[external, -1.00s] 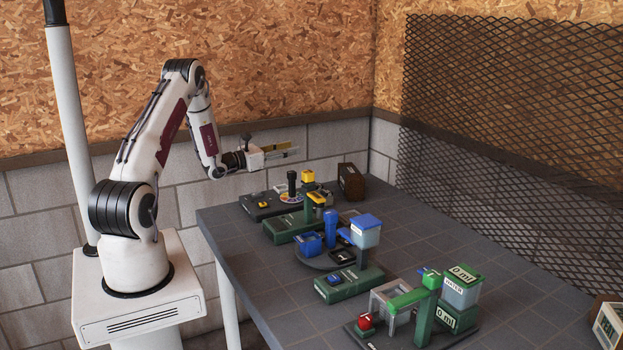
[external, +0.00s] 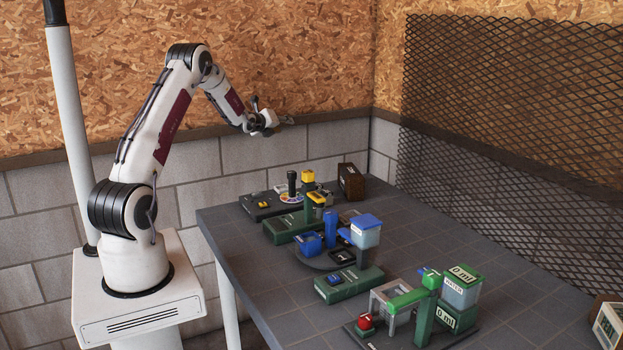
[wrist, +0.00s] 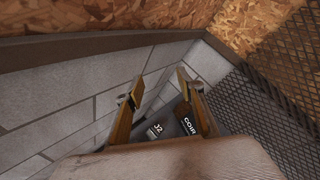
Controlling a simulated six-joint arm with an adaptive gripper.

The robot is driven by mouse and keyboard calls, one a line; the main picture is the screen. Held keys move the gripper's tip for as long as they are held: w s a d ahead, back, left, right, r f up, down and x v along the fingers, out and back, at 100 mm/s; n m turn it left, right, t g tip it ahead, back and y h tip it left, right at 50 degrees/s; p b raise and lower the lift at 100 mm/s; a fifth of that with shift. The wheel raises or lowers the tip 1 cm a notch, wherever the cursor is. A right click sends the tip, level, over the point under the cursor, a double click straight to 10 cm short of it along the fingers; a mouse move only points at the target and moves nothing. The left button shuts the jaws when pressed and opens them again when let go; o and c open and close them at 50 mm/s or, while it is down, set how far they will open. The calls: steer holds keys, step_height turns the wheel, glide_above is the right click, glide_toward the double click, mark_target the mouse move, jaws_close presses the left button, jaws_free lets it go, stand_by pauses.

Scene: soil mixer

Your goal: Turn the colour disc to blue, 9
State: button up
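The colour disc (external: 287,197) is a small multicoloured wheel on a dark base at the far left end of the table. A black upright knob (external: 292,181) stands at it. The disc is too small to read which colour or number is set. My gripper (external: 288,121) is high above the table's far end, in front of the back wall, well clear of the disc. In the wrist view my gripper (wrist: 158,88) has its two fingers apart with nothing between them. The disc cannot be made out in the wrist view.
A label reading COIR (wrist: 190,126) shows in the wrist view. Blue and green machines (external: 348,283) fill the table's middle and front. A mesh screen (external: 510,100) borders the right.

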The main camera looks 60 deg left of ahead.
steer(key=n+g, duration=0.1)
steer(key=n, duration=0.2)
steer(key=n+g+h, duration=0.7)
steer(key=n+h, duration=0.1)
steer(key=n, duration=1.1)
glide_toward(290, 173)
steer(key=shift+w+a+f, duration=0.15)
steer(key=shift+w+f, duration=0.15)
steer(key=shift+f, duration=0.35)
steer(key=shift+f, duration=0.1)
steer(key=shift+t, duration=0.3)
steer(key=shift+x, duration=3.8)
steer(key=shift+c, duration=0.5)
jaws_close()
